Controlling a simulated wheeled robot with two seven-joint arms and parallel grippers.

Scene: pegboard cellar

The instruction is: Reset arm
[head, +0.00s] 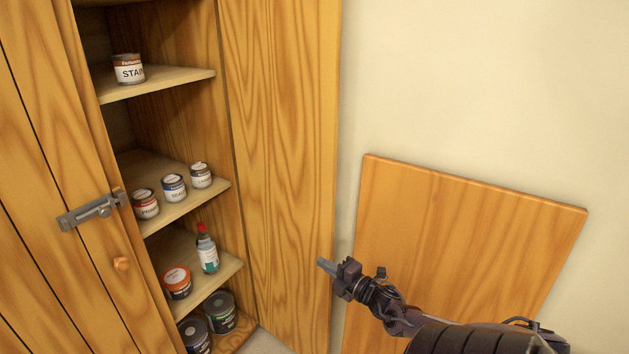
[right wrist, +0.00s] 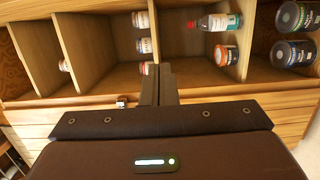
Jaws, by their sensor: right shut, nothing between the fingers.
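My right gripper (head: 328,267) reaches in from the lower right in the head view, in front of the edge of the cabinet's right side panel (head: 285,150). Its fingers are closed together with nothing between them. In the right wrist view the closed fingers (right wrist: 160,72) point toward the cabinet shelves. The gripper appears apart from the cans and the bottle. My left gripper is not in view.
An open wooden cabinet holds a stain can (head: 129,69), three small cans (head: 174,188), a red-capped bottle (head: 208,254), an orange-lidded can (head: 177,282) and dark cans (head: 221,312). The left door (head: 60,180) has a latch (head: 92,210). A wooden board (head: 460,230) leans against the wall.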

